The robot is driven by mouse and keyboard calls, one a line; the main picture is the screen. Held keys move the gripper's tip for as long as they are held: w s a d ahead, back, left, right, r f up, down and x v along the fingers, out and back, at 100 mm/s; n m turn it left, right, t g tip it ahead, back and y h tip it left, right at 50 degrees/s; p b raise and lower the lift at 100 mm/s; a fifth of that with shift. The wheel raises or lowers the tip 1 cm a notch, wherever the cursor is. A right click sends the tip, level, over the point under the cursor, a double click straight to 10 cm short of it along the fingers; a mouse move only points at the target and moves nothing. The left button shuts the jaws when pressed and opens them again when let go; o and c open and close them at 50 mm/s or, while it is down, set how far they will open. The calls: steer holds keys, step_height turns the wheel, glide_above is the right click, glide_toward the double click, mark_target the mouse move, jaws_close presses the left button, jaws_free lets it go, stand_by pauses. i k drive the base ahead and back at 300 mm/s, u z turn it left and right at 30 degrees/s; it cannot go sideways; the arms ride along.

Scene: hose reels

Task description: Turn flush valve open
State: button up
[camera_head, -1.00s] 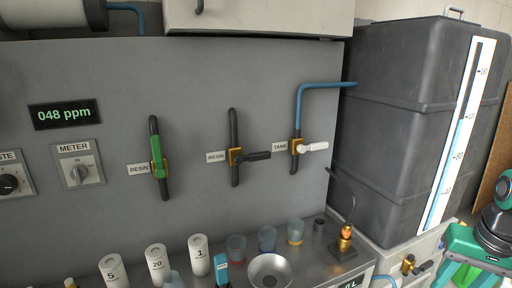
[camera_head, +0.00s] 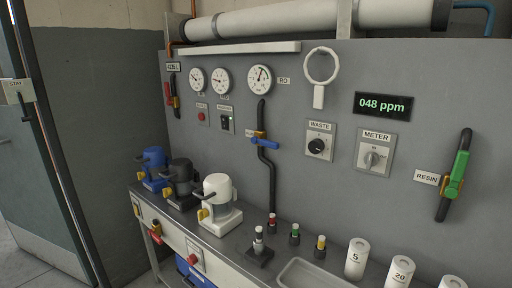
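A valve with a blue lever (camera_head: 265,142) and a brass body sits on a dark vertical pipe (camera_head: 268,178) on the grey panel. Its lever lies roughly level, across the pipe. The small label beside it is too small to read, so I cannot confirm that it is the flush valve. A valve with a red handle (camera_head: 173,90) is at the panel's far left; its handle runs upright. A green-handled valve (camera_head: 457,172) labelled RESIN is at the right, its handle along its pipe. My gripper is not in view.
Three gauges (camera_head: 221,80) and the WASTE (camera_head: 319,146) and METER (camera_head: 373,156) knobs are on the panel. Blue, dark and white pumps (camera_head: 217,202), small coloured fittings (camera_head: 294,234), a tray (camera_head: 312,276) and numbered white containers (camera_head: 357,258) crowd the bench. A door (camera_head: 38,150) stands left; floor shows there.

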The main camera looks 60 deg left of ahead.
mark_target(255, 140)
steer(key=u, duration=2.4)
steer(key=i, duration=0.7)
steer(key=z, duration=0.55)
